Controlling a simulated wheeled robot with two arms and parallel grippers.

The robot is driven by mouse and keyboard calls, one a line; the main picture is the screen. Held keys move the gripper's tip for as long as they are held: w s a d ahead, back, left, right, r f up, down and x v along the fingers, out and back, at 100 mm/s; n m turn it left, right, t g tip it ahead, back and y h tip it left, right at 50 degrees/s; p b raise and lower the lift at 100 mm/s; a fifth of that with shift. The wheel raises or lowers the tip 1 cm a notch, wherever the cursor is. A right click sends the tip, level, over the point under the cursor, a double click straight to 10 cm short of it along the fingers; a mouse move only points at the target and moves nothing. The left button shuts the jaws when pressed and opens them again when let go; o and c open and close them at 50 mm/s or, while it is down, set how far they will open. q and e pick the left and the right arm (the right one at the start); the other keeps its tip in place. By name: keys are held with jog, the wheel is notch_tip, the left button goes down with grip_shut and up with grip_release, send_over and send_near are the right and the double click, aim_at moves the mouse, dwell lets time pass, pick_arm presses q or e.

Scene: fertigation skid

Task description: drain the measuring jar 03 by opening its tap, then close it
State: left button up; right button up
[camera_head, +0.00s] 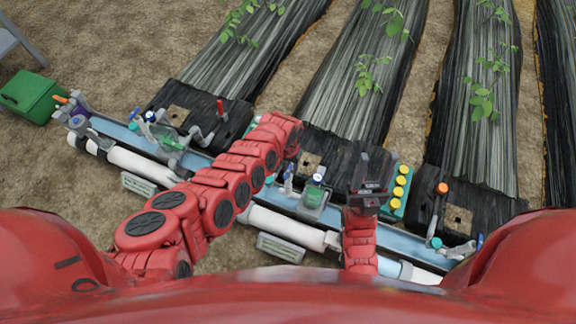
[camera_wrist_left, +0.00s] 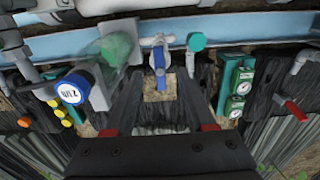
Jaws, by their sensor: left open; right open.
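A clear greenish jar (camera_head: 314,196) with a blue cap stands on the skid between my arms in the head view. It also shows in the left wrist view (camera_wrist_left: 116,47), with its lettered blue cap (camera_wrist_left: 76,89); I cannot read a 03 on it. Beside it is a tap with a blue lever (camera_wrist_left: 159,61) and a pale body, also in the head view (camera_head: 288,178). My left gripper (camera_wrist_left: 160,82) is open, its dark fingers pointing at the tap with nothing between them; my arm hides it in the head view. My right gripper (camera_head: 371,172) is open and empty, right of the jar.
A row of yellow caps (camera_head: 400,184) stands close to my right gripper. Green-framed gauges (camera_wrist_left: 239,88) and a red lever (camera_wrist_left: 292,109) lie right of the tap in the wrist view. Another greenish jar (camera_head: 172,140) and a green box (camera_head: 30,96) are at left.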

pick_arm(q)
jog(key=shift+f, duration=0.1)
notch_tip(320, 180, down, 4)
jog(key=b, duration=0.4)
jog(key=shift+f, duration=0.2)
jog(key=shift+c, duration=0.2)
grip_shut()
dwell(1.1)
